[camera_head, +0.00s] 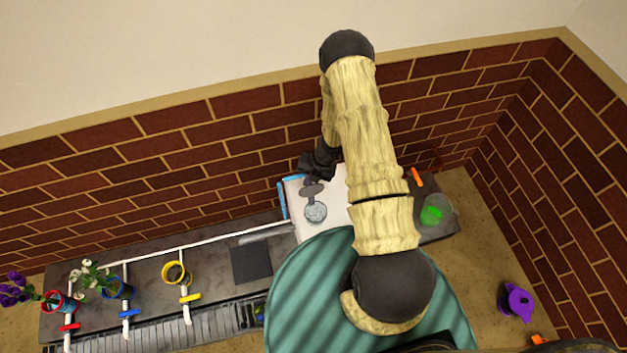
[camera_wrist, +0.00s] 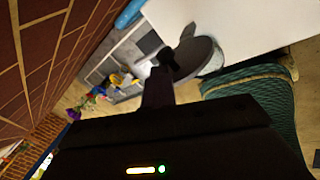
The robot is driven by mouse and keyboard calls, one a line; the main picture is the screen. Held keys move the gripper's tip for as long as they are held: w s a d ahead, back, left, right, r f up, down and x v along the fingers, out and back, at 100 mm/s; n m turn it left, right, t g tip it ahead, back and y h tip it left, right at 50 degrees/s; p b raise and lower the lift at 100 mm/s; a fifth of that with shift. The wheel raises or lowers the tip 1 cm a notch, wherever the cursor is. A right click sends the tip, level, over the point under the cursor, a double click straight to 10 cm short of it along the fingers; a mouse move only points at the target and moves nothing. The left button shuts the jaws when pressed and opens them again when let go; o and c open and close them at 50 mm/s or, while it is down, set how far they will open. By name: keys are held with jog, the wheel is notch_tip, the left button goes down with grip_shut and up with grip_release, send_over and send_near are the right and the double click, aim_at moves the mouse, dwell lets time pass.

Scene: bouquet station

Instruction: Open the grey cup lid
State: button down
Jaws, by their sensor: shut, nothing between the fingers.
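The grey cup lid (camera_head: 312,190) is a flat dark grey disc at the back edge of the cup (camera_head: 316,211). The cup's round mouth shows pale and uncovered in the head view, on a white surface. In the wrist view the lid (camera_wrist: 197,60) shows as a large grey disc, with part of the pale cup (camera_wrist: 213,63) behind it. My gripper (camera_head: 308,168) is shut and empty, just behind the lid. In the wrist view its dark fingertips (camera_wrist: 167,58) overlap the lid's near edge; I cannot tell whether they touch it.
The white surface (camera_head: 334,209) lies beside my arm, close to the brick wall (camera_head: 230,133). A green cup (camera_head: 435,210) stands to the right. A yellow ring-shaped holder (camera_head: 175,273) and potted flowers (camera_head: 92,276) are to the left. A purple pot (camera_head: 518,302) sits far right.

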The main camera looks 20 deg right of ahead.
jog(key=shift+w+d+f+p, duration=0.25)
jog(key=shift+w+d+p, duration=0.1)
jog(key=shift+w, duration=0.15)
jog(key=shift+d, duration=0.15)
jog(key=shift+w+f, duration=0.15)
jog(key=shift+a, duration=0.35)
